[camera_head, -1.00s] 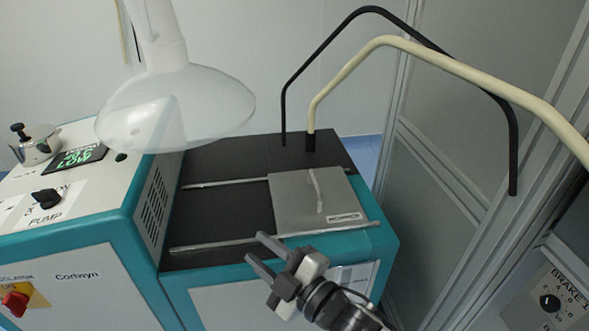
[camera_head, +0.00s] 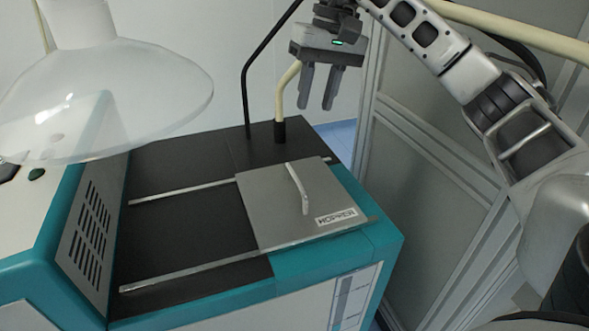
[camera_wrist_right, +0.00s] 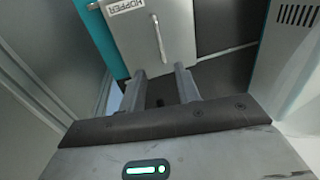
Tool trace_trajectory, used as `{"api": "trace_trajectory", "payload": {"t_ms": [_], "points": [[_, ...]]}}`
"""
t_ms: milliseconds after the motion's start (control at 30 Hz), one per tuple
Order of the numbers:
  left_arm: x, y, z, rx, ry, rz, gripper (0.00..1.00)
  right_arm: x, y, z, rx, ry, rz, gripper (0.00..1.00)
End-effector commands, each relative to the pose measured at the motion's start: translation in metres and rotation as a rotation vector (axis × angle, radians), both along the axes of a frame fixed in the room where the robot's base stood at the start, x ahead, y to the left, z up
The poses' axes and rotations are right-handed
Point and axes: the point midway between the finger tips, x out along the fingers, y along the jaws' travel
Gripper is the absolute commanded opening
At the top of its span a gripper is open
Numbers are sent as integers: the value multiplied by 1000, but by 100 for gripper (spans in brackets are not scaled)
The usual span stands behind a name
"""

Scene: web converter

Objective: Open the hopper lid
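The hopper lid (camera_head: 270,215) is a flat grey square plate with a HOPPER label (camera_head: 336,217) and a pale bar handle (camera_head: 298,188). It lies at the right end of two metal rails on the black machine top. In the right wrist view the lid (camera_wrist_right: 125,40) and its handle (camera_wrist_right: 159,38) show beyond the fingers. My right gripper (camera_head: 316,106) hangs fingers down above and behind the lid, clear of the handle. Its fingers (camera_wrist_right: 160,71) are apart with nothing between them. My left gripper is not in view.
The rails (camera_head: 180,275) run left over bare black top (camera_head: 185,230). A cream pipe (camera_head: 281,105) and a black pipe (camera_head: 247,90) rise behind the lid, close to my right gripper. A translucent dome (camera_head: 110,95) overhangs the left. Grey panels (camera_head: 415,200) stand at right.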

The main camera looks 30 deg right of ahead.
Motion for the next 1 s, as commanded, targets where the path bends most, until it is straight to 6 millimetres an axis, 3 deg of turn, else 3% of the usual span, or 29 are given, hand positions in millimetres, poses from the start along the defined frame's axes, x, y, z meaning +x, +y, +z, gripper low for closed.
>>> {"api": "trace_trajectory", "payload": {"t_ms": [167,700,1000], "points": [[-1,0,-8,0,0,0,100,0,1,-22,-9,4,5,32],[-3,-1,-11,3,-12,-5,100,4,23,-129,-5,4,5,32],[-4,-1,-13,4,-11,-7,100,6,29,-153,-5,0,5,32]]}}
